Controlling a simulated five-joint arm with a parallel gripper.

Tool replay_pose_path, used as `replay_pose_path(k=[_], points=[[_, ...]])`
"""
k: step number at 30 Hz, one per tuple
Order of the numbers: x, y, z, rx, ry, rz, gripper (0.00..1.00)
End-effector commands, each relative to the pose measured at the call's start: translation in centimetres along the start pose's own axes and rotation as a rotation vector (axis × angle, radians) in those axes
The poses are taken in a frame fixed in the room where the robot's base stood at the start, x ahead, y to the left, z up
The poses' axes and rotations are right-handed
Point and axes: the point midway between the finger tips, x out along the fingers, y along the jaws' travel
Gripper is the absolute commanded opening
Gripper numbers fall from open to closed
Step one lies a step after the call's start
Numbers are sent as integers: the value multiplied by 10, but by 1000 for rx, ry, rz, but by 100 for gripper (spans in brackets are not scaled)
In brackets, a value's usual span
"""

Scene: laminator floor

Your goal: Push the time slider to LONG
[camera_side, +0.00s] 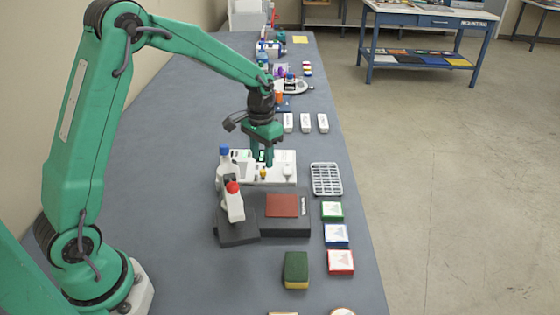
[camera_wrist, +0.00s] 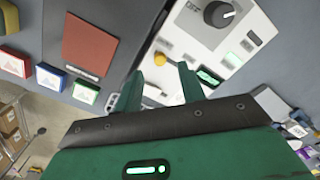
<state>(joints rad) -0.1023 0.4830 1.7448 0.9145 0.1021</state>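A white control panel (camera_side: 284,178) lies on the bench beneath my gripper; it also shows in the wrist view (camera_wrist: 262,32). A small yellow knob (camera_wrist: 160,60), which may be the time slider's handle, stands on the panel just beyond my fingertips; it shows in the side view too (camera_side: 263,173). I cannot read a LONG mark. My gripper (camera_side: 262,162) points down over the panel with its two fingers apart and nothing seen between them. In the wrist view its fingertips (camera_wrist: 164,70) are close to the yellow knob; contact cannot be told.
The panel has a round dial (camera_wrist: 219,14) and lit green displays (camera_wrist: 209,76). A dark block with a red pad (camera_side: 282,205) lies nearer, and a wire rack (camera_side: 326,179) is right.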

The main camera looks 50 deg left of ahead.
Motion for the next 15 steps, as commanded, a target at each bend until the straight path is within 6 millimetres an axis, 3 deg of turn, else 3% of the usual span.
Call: replay_pose_path(k=[7,15], points=[[28,0,0,0,-1,0,40],[39,0,0,0,1,0,40]])
